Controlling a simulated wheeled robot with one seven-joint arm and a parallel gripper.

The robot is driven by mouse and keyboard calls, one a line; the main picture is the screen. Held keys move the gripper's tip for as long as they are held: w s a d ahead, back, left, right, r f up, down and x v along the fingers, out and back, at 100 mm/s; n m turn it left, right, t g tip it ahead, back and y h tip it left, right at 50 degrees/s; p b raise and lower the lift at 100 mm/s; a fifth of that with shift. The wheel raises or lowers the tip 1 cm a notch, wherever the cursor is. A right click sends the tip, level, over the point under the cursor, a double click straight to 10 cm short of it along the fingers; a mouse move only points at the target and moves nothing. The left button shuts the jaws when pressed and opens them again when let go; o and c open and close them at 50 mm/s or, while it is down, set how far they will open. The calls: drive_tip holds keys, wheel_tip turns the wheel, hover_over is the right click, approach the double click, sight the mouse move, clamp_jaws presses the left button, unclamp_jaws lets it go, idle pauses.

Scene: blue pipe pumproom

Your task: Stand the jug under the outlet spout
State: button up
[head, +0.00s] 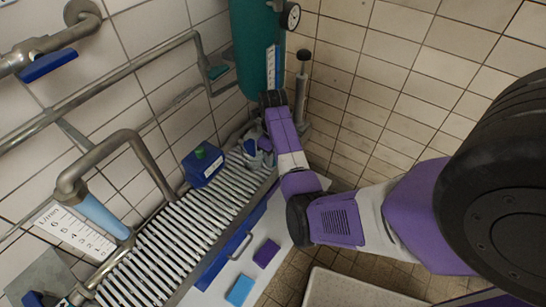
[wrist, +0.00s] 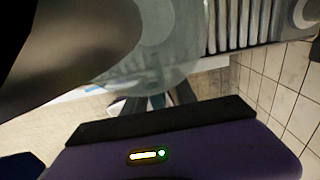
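A pale, see-through, rounded vessel, which looks like the jug (wrist: 175,50), fills the upper middle of the wrist view, very close to my gripper. In the head view, a small grey-blue shape at the end of my arm, probably the same jug (head: 254,157), stands at the far end of the slatted rack. My gripper (head: 264,146) is right at it and hides part of it. Whether the fingers close on it cannot be seen. A bent metal pipe, likely the outlet spout (head: 128,137), arches over the rack to the left, well apart from my gripper.
A blue container with a green cap (head: 203,165) stands on the slatted rack (head: 185,232), between pipe and gripper. A teal cylinder (head: 255,45) with a gauge rises behind. A flow scale (head: 75,232) is at left. Blue and purple pads (head: 240,290) lie on the white surface below.

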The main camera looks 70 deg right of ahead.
drive_tip(key=shift+s+a+f, duration=0.25)
drive_tip(key=shift+f, duration=0.15)
drive_tip(key=shift+r, duration=0.1)
drive_tip(key=r, duration=0.6)
drive_tip(key=r+p, duration=0.1)
drive_tip(key=r, duration=0.5)
drive_tip(key=shift+w+d+r, duration=0.1)
drive_tip(key=shift+w+r, duration=0.1)
drive_tip(key=shift+r+p, duration=0.55)
drive_tip(key=shift+p, duration=0.1)
drive_tip(key=shift+s+d, duration=0.1)
